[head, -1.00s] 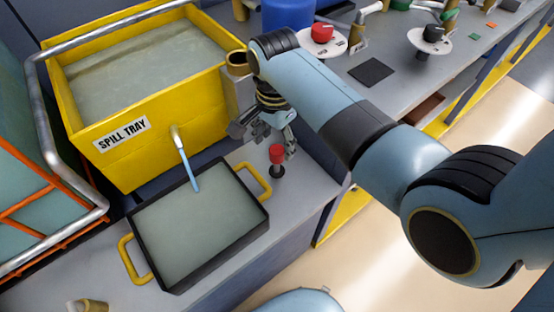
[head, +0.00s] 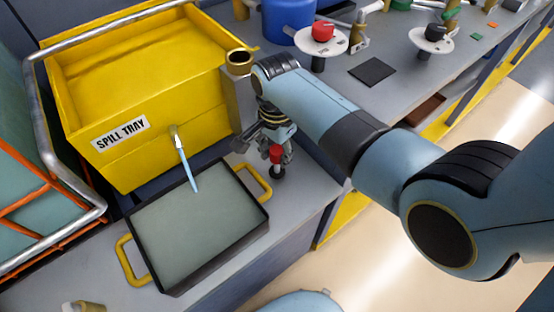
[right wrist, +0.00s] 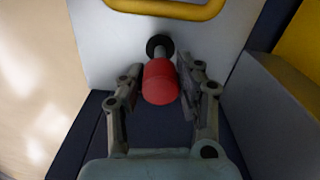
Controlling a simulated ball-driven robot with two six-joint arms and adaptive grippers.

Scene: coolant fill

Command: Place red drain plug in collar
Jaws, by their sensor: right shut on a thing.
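The red drain plug (head: 276,154) stands upright on the grey bench, its red head up and a dark round base (head: 277,173) below. My right gripper (head: 274,150) reaches down to it and is shut on its red head. In the right wrist view the red head (right wrist: 160,83) lies between the fingers of the right gripper (right wrist: 164,88), with a grey stem and black ring beyond. A brass collar (head: 239,60) sits on a grey post beside the yellow spill tray (head: 150,150). My left gripper is not in view.
A dark-rimmed tray with yellow handles (head: 262,182) holds greyish liquid left of the plug. A spout (head: 177,140) with a pale blue stream hangs over it. Red (head: 323,31) and black (head: 434,32) knobs, a blue container (head: 288,14) and a dark pad (head: 372,72) are farther back.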

